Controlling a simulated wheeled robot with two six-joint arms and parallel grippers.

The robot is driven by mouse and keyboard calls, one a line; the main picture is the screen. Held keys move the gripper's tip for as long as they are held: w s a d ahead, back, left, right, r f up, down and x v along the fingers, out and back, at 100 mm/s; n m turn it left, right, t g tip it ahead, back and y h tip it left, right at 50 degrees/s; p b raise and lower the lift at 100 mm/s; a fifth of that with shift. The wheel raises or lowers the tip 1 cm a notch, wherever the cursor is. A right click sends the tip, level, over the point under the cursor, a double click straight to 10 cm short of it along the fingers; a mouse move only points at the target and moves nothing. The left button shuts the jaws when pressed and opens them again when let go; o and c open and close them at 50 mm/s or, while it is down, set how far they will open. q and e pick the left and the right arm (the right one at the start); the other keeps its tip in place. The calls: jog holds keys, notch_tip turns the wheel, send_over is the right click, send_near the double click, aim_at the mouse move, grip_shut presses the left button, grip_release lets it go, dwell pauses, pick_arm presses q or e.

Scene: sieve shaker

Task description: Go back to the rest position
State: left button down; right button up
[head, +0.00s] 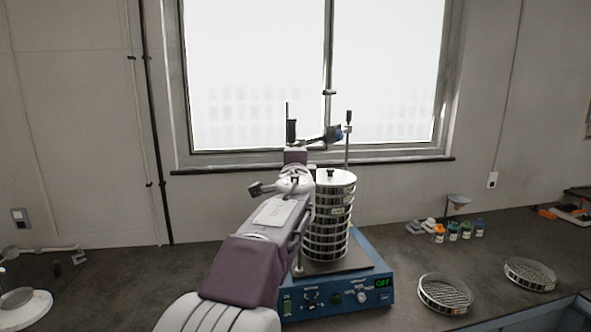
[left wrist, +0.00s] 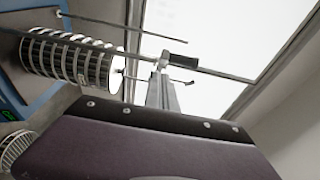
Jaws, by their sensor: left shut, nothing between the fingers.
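My left arm reaches up from the bottom centre of the head view, in front of the sieve shaker (head: 340,300). My left gripper (head: 322,137) is shut and empty, above the level of the sieve stack's lid and close to the shaker's upright rods. In the left wrist view the gripper (left wrist: 162,66) is small, near a rod with a black handle (left wrist: 180,61); whether they touch I cannot tell. The steel sieve stack (head: 330,215) stands upright on the blue base, its left side partly hidden by my arm; it also shows in the wrist view (left wrist: 65,55). My right gripper is out of view.
Two loose sieves (head: 445,293) (head: 530,273) lie on the dark counter to the right. Several small coloured jars (head: 453,231) and a funnel stand (head: 458,203) are behind them. A white device (head: 22,308) is at far left. The counter left of my arm is mostly clear.

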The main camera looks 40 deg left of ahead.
pick_arm(q)
jog(key=shift+d+r, duration=0.1)
jog(key=shift+d, duration=0.5)
jog(key=shift+a, duration=0.1)
jog(key=w+d+f+m+h, duration=0.1)
jog(key=w+d+f+h, duration=0.3)
jog(key=d+f, duration=0.55)
jog(key=s+d+f+n+g+h, duration=0.1)
jog(key=d+f+g, duration=0.15)
jog(key=f, duration=0.45)
jog(key=s+d+f+n+g+h, duration=0.15)
jog(key=d+f, duration=0.25)
jog(key=f, duration=0.4)
jog(key=s+d+f+n+g+h, duration=0.2)
jog(key=s+d+f+n+g, duration=0.2)
jog(key=s+f, duration=0.7)
jog(key=s+d+f+n+g+h, duration=0.3)
jog(key=s+d+f, duration=0.4)
jog(key=s+f, duration=0.4)
jog(key=shift+s+d+f+n+g, duration=0.3)
jog(key=shift+s+f+n+g, duration=0.1)
jog(key=shift+s+n+g, duration=0.5)
